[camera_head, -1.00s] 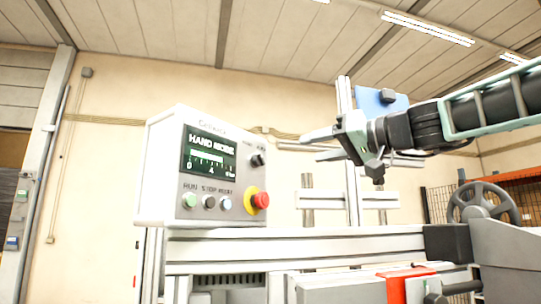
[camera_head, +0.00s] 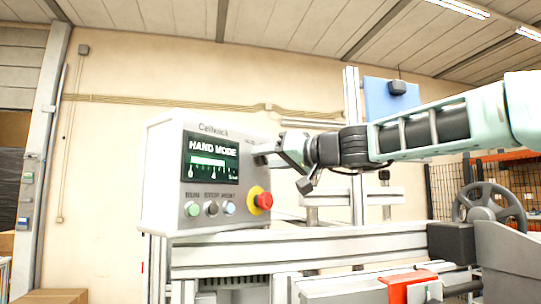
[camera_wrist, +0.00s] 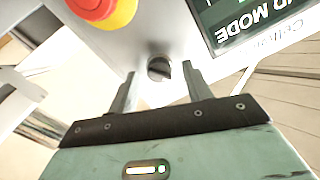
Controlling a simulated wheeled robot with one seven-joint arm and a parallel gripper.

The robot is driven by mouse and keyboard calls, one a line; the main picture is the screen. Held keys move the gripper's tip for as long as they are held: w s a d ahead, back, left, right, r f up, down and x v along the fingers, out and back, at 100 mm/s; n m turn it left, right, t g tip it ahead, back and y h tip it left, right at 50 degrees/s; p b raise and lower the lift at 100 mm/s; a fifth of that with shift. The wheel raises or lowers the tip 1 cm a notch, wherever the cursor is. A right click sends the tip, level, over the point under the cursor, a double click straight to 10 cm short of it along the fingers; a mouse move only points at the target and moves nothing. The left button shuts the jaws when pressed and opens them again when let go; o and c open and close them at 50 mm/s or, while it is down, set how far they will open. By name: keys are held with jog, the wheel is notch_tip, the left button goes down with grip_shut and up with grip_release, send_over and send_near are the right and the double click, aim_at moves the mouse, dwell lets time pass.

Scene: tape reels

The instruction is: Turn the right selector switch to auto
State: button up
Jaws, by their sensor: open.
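The selector switch (camera_wrist: 159,68) is a dark round knob on the control box's light front panel, to the right of the display. In the wrist view it sits between the tips of my open gripper (camera_wrist: 161,75), one finger on each side. I cannot tell whether the fingers touch it. In the head view my gripper (camera_head: 277,156) is at the panel's right side and largely covers the switch. The control box (camera_head: 160,180) has a display (camera_head: 210,160) reading HAND MODE. The knob's exact pointing direction is unclear.
A red emergency stop button (camera_head: 264,201) on a yellow ring sits just below my gripper. Green (camera_head: 192,209), dark (camera_head: 212,208) and pale blue (camera_head: 229,207) push buttons line the panel's lower edge. A handwheel (camera_head: 488,207) stands at the right.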

jog(key=c, duration=1)
jog(key=shift+o, duration=0.2)
jog(key=shift+m, duration=0.3)
jog(key=m+b, duration=0.1)
jog(key=m, duration=0.1)
jog(key=shift+f+m+b, duration=0.1)
jog(key=shift+m+b, duration=0.25)
jog(key=shift+m, duration=0.05)
jog(key=m, duration=0.3)
jog(key=shift+m+b, duration=0.3)
jog(key=shift+b, duration=0.1)
jog(key=m, duration=0.3)
jog(key=shift+w, duration=0.1)
jog(key=shift+m, duration=1.9)
